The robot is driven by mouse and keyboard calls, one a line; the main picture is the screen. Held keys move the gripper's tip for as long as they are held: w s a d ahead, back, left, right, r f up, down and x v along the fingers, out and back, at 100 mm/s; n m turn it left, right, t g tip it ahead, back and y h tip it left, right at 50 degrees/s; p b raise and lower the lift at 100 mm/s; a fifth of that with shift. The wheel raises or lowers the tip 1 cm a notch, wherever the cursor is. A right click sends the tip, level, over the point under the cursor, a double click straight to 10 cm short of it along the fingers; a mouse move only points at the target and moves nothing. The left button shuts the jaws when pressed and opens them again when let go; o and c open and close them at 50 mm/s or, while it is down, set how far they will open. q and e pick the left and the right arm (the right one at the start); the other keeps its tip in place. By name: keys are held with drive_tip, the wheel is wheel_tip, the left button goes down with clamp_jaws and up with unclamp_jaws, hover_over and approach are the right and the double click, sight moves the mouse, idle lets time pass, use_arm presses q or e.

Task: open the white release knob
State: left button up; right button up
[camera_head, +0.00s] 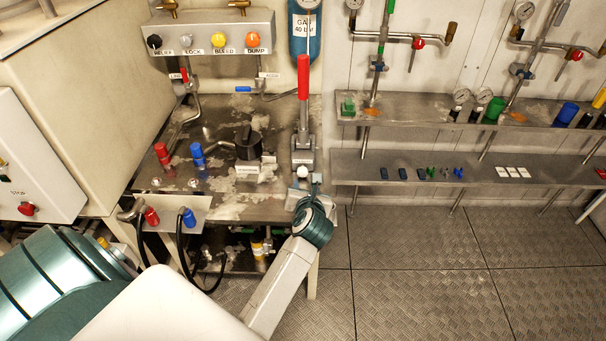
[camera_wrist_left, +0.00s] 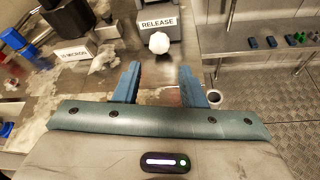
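The white release knob (camera_head: 302,171) is a small round ball at the front foot of the grey pump block with the red-handled lever. In the left wrist view the white knob (camera_wrist_left: 159,42) sits in front of a grey block labelled RELEASE (camera_wrist_left: 158,24). My left gripper (camera_head: 306,189) is just in front of the knob, at the bench's front right. In the left wrist view its two blue fingers (camera_wrist_left: 162,84) are apart with nothing between them. The knob lies beyond the fingertips, roughly in line with the gap. My right gripper is not in view.
The red-handled lever (camera_head: 303,78) stands upright behind the knob. A black-capped filter (camera_head: 248,143) and red and blue fittings stand left on the bench (camera_head: 225,210). A valve panel (camera_head: 212,32) is behind. Shelves (camera_head: 400,168) are to the right, with open floor in front.

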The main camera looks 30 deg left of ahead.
sight(303, 174)
use_arm(q)
drive_tip(key=p+x, duration=0.1)
drive_tip(key=x, duration=0.8)
drive_tip(key=shift+a, duration=0.1)
